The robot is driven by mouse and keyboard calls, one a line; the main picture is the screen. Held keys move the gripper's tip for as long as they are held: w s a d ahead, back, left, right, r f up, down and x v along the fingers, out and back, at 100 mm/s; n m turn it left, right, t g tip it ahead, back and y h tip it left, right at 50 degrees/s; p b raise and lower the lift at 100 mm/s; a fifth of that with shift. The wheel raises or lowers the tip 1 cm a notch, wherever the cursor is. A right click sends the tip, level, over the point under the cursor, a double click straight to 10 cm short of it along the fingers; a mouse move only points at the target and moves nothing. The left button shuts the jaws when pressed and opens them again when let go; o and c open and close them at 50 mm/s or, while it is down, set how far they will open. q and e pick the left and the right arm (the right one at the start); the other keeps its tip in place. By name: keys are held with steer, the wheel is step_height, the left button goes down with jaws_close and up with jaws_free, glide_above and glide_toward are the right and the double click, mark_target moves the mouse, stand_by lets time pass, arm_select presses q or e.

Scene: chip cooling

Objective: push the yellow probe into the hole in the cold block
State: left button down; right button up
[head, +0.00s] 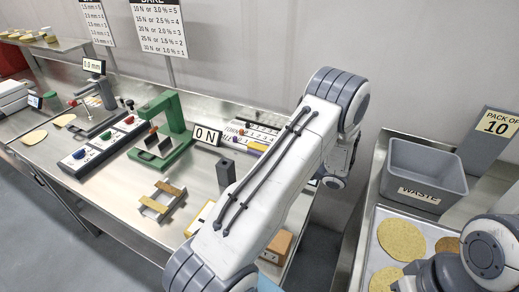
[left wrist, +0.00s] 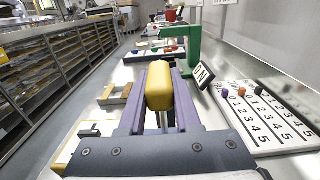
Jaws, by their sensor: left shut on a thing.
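In the left wrist view my left gripper (left wrist: 165,98) is shut on the yellow probe (left wrist: 159,84), its purple fingers on either side of the rounded handle. A thin metal stem shows below the handle; its tip is hidden. In the head view my left arm covers most of the gripper, and a small yellow shape shows at the arm's edge. A dark grey upright block (head: 226,172) stands on the bench left of the arm. I cannot tell if it is the cold block, and no hole is visible. My right gripper is not in view.
A green press (head: 172,125) stands behind the 0 N display (head: 206,136). A numbered board (left wrist: 265,118) with pegs lies right of the gripper. A wooden frame (head: 160,201) lies on the bench. A grey waste bin (head: 424,170) stands at the right. The bench front has bare metal.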

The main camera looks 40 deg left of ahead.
arm_select(q)
steer(key=shift+f+b, duration=2)
steer(key=shift+f, duration=1.05)
steer(key=c, duration=0.5)
jaws_free()
steer(key=shift+d, duration=0.1)
steer(key=b+v, duration=0.3)
steer(key=v, duration=0.7)
steer(key=shift+w+d, duration=0.1)
steer(key=shift+w, duration=0.05)
